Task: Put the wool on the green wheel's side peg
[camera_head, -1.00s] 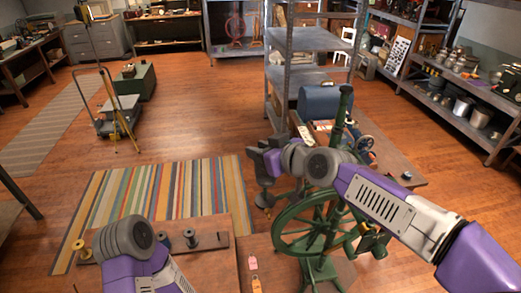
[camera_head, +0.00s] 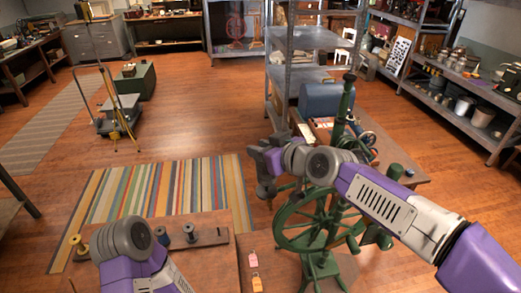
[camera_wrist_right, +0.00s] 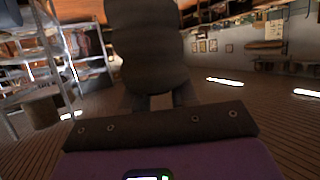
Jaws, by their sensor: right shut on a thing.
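The green spinning wheel (camera_head: 290,243) stands at the lower centre of the head view, with a tall green post. The bundle hides most of the fingers. My left arm shows at the lower left, but its fingers are not visible.
A wooden board (camera_head: 212,237) with spools lies on the front table. A pink tag (camera_head: 252,257) and an orange tag (camera_head: 257,282) are at its right. A metal shelf (camera_head: 305,75) and a table with a blue case (camera_head: 325,98) stand behind the wheel. The striped rug area is clear.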

